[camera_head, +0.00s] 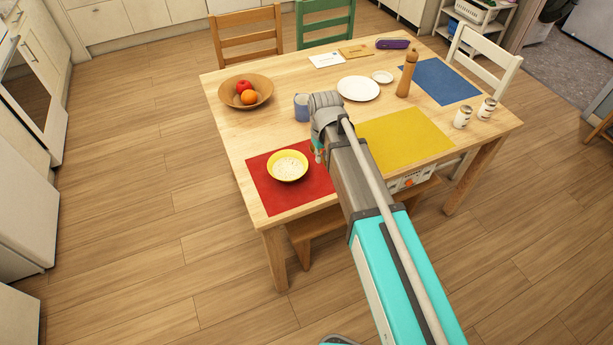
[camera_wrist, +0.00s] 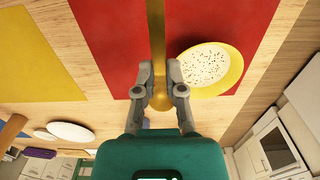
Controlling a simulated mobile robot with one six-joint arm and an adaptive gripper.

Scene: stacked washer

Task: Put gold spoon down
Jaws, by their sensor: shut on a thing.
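The gold spoon (camera_wrist: 157,35) shows in the wrist view as a long golden bar between my fingers, with a rounded end lower down. My gripper (camera_wrist: 160,78) is shut on it. The spoon is over the red placemat (camera_head: 258,176), beside the yellow bowl (camera_head: 288,166) of speckled white food, which also shows in the wrist view (camera_wrist: 207,66). I cannot tell whether the spoon touches the mat. In the head view my arm hides the spoon and most of my gripper, near the red mat's right side.
A blue-grey mug (camera_head: 301,107) stands behind the red mat. A yellow placemat (camera_head: 408,137) lies to the right. A white plate (camera_head: 358,88), wooden fruit bowl (camera_head: 262,90), pepper mill (camera_head: 406,75) and two shakers (camera_head: 474,113) stand farther off. Bare wood lies left of the red mat.

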